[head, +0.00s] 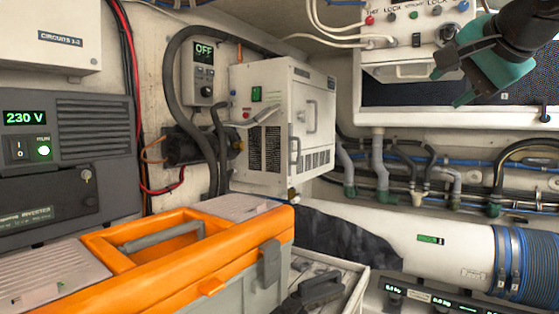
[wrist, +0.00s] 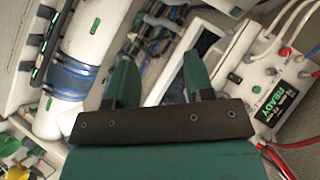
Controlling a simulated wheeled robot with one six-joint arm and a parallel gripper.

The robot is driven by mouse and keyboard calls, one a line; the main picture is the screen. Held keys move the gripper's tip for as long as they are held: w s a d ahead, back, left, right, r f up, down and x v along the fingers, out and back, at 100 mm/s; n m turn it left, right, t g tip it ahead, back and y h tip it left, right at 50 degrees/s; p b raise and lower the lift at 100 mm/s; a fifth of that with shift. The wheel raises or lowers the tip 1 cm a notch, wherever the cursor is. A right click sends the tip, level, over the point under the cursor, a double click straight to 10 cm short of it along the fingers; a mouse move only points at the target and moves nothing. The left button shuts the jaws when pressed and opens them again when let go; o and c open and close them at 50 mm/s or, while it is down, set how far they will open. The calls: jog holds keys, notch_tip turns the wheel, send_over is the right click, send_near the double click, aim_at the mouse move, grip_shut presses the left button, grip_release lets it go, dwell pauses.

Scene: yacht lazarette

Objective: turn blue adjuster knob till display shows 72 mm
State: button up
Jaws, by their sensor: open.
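A small blue knob (head: 463,5) shows at the top right of the head view, on a white control panel (head: 408,70). I cannot tell whether it is the task's adjuster. No display with a readable mm value shows. My gripper (head: 450,88) is teal, in front of that panel's right side and the dark window strip below it. It also shows in the wrist view (wrist: 156,60), with its two fingers apart and nothing between them. The panel with a green READY display (wrist: 280,110) is at the right of the wrist view, beside the fingers.
An orange toolbox (head: 190,255) fills the lower left front. A white cylinder with blue hose (head: 450,245) and several pipes line the right.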

jog(key=s+a+f+n+g+y, duration=0.3)
jog(key=a+f+n, duration=0.35)
jog(key=f, duration=0.65)
jog(key=s+a+f+n+g, duration=0.4)
jog(key=s+f+n, duration=0.2)
jog(key=s+f, duration=0.4)
jog(key=s+a+f+n+g, duration=0.4)
jog(key=s+f+n+g, duration=0.1)
jog(key=s+f, duration=0.4)
jog(key=shift+s+f+n+g, duration=0.35)
jog(key=shift+f+n, duration=0.1)
jog(key=shift+f, duration=0.15)
jog(key=shift+c, duration=0.2)
